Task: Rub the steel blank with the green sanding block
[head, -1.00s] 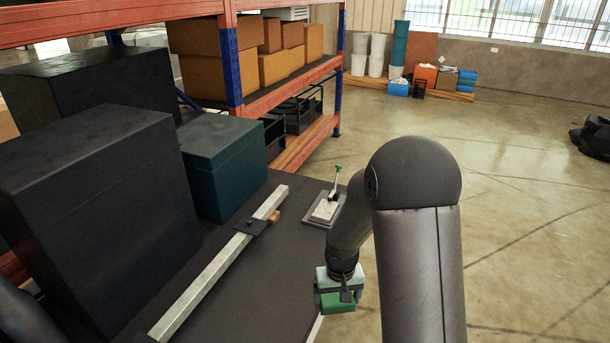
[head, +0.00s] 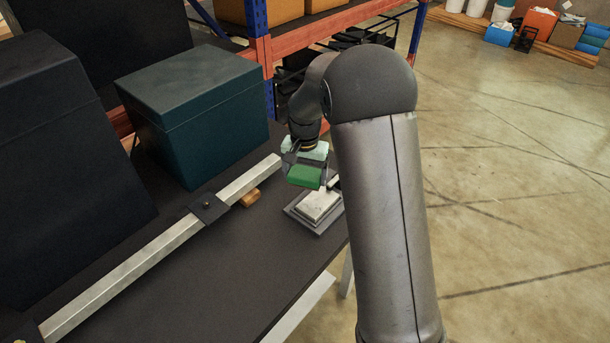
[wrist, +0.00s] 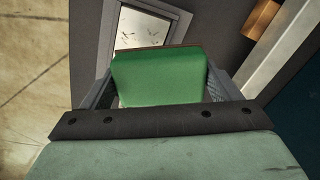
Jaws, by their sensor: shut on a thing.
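The green sanding block (head: 305,177) is held between the fingers of my gripper (head: 304,171). In the wrist view the green block (wrist: 158,77) fills the space between the two grey fingers. The steel blank (head: 318,205) is a pale plate lying in a grey holder (head: 298,212) near the table's right edge. The block is up and to the left of the blank in the head view and looks clear above it. In the wrist view the blank (wrist: 142,28) shows beyond the block, with dark scratch marks on it; the block and gripper hide its near part.
A long metal bar (head: 130,265) with a dark bracket (head: 209,209) runs along the dark table (head: 215,285). A small wooden piece (head: 250,197) lies beside it. A teal box (head: 195,112) and a large black box (head: 65,150) stand at the left. Shelving is behind.

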